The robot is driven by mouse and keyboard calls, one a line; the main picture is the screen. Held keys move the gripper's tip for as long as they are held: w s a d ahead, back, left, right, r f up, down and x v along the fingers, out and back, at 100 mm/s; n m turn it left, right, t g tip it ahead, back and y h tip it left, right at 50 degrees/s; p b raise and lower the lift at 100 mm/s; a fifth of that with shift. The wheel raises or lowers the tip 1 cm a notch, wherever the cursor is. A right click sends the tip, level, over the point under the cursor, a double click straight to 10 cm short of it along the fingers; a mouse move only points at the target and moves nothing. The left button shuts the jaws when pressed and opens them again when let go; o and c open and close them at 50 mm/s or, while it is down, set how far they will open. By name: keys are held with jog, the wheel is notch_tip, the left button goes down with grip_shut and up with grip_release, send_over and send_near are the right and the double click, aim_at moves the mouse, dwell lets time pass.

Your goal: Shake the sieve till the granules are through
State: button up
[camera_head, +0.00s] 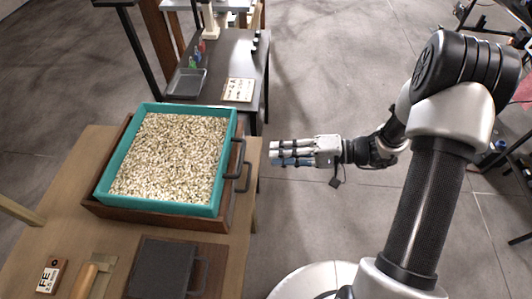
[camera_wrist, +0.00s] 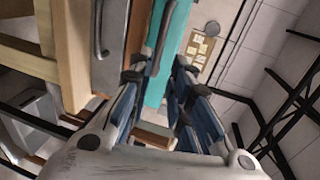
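The sieve (camera_head: 227,155) is a teal rectangular frame, filled with pale beige granules (camera_head: 170,155). It sits in or on a brown wooden tray (camera_head: 110,210) on the wooden table. Two dark handles (camera_head: 244,178) stick out from the right side of the stack. My gripper (camera_head: 276,153) is to the right of the handles, apart from them, pointing left. In the wrist view its fingers (camera_wrist: 158,78) are spread and empty, with the teal sieve wall (camera_wrist: 172,45) and a grey handle beyond them. What is under the granules is hidden.
A dark lidded box (camera_head: 160,268) with a handle, a brush-like wooden tool (camera_head: 85,282) and a labelled block (camera_head: 50,276) lie at the table's front. Behind stands a dark bench (camera_head: 225,65) with a tray and a label card.

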jog(key=shift+d, duration=0.25)
